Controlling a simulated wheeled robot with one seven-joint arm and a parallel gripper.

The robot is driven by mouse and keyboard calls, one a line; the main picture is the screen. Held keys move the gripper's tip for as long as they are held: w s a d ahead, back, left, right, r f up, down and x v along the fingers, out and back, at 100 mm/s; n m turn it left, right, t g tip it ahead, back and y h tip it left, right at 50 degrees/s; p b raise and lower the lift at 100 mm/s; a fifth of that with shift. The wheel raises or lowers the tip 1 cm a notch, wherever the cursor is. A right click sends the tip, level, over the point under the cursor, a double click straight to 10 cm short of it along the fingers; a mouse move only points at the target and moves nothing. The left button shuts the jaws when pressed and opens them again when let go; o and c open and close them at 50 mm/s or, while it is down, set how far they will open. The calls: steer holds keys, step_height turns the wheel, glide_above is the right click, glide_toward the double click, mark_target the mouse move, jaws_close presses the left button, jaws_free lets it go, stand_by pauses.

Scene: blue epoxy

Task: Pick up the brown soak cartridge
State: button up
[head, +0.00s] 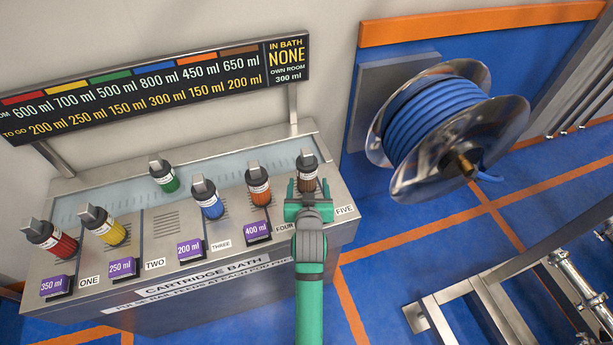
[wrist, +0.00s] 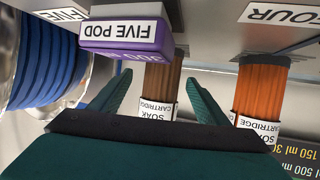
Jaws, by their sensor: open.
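The brown soak cartridge (head: 307,174) has a dark cap, a grey top and a white label. It stands at the right end of the steel cartridge bath (head: 160,262), by the FIVE label. My green gripper (head: 308,190) is open at its front side, its fingers left and right of it. In the upside-down wrist view the brown cartridge (wrist: 161,80) shows between the open fingertips (wrist: 158,95); I cannot tell whether either finger touches it. My gripper hides its lower part in the head view. A purple FIVE POD block (wrist: 122,38) partly covers it in the wrist view.
The orange-brown cartridge (head: 258,187) stands close left, with blue (head: 208,198), yellow (head: 103,226) and red (head: 52,238) ones beyond. The green cartridge (head: 163,175) stands farther back. A sign board (head: 160,85) rises behind. A hose reel (head: 440,125) is at right.

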mark_target(307, 178)
steer(key=x, duration=0.4)
steer(key=shift+w+a, duration=0.2)
steer(key=c, duration=1.3)
steer(key=shift+r, duration=0.1)
